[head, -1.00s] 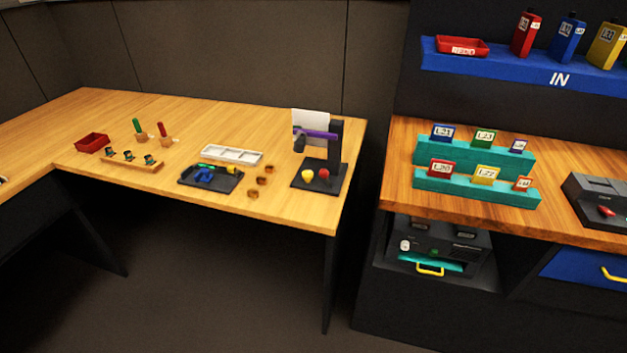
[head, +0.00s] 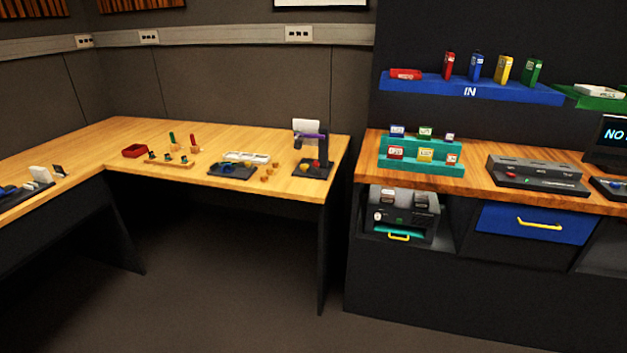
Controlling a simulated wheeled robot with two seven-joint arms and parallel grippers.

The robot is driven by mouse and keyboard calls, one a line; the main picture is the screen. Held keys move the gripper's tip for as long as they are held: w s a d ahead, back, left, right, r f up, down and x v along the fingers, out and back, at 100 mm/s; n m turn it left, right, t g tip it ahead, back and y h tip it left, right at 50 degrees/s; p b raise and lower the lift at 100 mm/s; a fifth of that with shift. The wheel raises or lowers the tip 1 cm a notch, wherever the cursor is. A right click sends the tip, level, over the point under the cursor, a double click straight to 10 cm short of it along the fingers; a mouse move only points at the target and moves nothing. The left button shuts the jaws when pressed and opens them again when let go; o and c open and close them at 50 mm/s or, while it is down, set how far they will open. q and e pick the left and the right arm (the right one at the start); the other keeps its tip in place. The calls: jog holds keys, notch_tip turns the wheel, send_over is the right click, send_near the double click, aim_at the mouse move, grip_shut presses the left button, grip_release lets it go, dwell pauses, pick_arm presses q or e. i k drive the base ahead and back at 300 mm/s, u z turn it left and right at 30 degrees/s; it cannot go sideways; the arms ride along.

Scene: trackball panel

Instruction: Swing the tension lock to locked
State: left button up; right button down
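I cannot make out a tension lock; anything of that kind is too small or outside the view. A dark panel (head: 607,188) with a small round blue part is cut off by the right edge of the head view, on the right counter. I cannot tell whether it is the trackball panel. Neither of my grippers is in view.
The right counter (head: 470,183) also bears teal card racks (head: 420,168) and a grey device (head: 538,172). A blue drawer (head: 535,222) is below. The left desk (head: 225,183) holds a red tray (head: 135,151) and small parts. Open floor (head: 235,290) lies in front.

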aim_at(315, 163)
jog(key=u, duration=0.85)
jog(key=i, duration=1.1)
jog(key=z, duration=0.1)
